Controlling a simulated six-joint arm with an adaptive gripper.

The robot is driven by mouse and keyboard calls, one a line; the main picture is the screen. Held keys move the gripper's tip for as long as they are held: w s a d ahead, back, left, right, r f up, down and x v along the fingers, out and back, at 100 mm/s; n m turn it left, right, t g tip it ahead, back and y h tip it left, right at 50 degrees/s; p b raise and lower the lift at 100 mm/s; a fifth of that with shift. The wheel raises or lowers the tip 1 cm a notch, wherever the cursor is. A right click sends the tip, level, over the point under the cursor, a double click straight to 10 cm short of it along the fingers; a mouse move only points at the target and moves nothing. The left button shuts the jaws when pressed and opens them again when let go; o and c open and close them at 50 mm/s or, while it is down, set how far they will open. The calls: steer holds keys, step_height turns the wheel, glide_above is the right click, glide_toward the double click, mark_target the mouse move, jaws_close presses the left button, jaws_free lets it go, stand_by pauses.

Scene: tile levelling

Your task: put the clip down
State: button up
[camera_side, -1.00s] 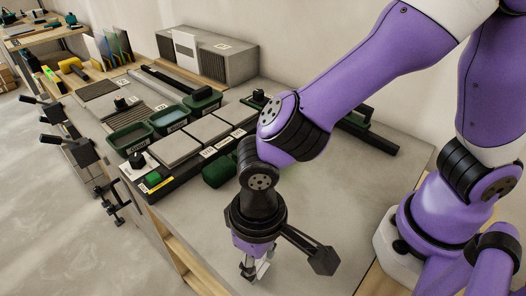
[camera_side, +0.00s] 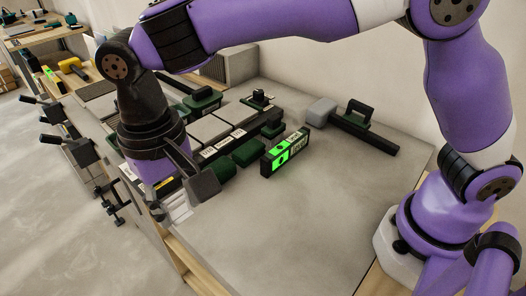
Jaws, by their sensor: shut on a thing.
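My gripper (camera_side: 179,210) points down at the front left of the bench, beside the near end of the tile row. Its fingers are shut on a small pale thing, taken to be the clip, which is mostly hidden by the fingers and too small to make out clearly. I cannot tell whether it touches the bench top. The grey tiles (camera_side: 208,129) lie in a row on a dark base behind my gripper. My wrist hides the near left end of that row.
Green blocks (camera_side: 250,152) lie right of the tiles. A level with lit green displays (camera_side: 286,152) stands beside them. The bench top (camera_side: 290,225) is clear at the front right.

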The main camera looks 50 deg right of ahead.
steer(key=w+d+f, duration=0.2)
steer(key=w, duration=0.1)
steer(key=w+d+f, duration=0.2)
steer(key=w, duration=0.1)
steer(key=w+d+f, duration=0.2)
steer(key=w, duration=0.1)
steer(key=shift+w+f, duration=0.3)
steer(key=shift+f, duration=2.1)
steer(key=shift+f, duration=0.15)
steer(key=o, duration=0.8)
